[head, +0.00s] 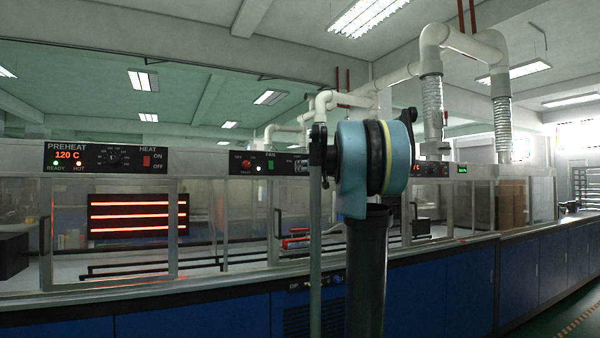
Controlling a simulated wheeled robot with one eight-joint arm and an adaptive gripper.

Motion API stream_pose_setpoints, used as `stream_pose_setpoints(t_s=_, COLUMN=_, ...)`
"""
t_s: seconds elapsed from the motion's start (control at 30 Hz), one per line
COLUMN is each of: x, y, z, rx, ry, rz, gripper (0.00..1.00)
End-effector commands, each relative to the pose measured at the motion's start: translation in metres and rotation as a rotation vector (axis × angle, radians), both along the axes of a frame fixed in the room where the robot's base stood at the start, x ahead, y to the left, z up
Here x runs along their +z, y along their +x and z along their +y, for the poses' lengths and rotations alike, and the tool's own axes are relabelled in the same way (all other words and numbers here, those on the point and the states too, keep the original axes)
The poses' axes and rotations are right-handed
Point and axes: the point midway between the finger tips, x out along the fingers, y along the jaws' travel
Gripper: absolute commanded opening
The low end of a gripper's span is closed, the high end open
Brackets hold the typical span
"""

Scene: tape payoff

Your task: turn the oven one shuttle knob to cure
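I see no label reading shuttle or cure, so I cannot pick out the shuttle knob. The glazed oven line (225,285) runs along a blue-fronted bench. Its left control panel is marked PREHEAT (85,148) and shows 120 C, with ready and hot lamps lit. It has a black dial (113,158) and a red HEAT switch (146,161). A second panel, marked FAN (257,164), has small red and green controls. Its right part is covered by a blue and black rounded form. My gripper is not in view.
The blue and black rounded form (350,160) on a dark tube (367,270) fills the middle foreground; I cannot tell whether it is mine. A thin grey pole (315,250) stands beside it. Red heater bars (130,216) glow behind glass. Clear floor (585,325) shows at lower right.

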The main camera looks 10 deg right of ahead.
Motion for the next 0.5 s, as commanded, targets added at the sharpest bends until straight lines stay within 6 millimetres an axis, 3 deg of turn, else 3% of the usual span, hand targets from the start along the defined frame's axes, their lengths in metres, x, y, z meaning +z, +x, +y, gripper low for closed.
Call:
stream_pose_setpoints(t_s=0.2, x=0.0, y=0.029, z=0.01, rx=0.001, ry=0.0, rz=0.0, gripper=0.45)
stream_pose_setpoints(t_s=0.5, x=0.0, y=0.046, z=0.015, rx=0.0, ry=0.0, rz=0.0, gripper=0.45)
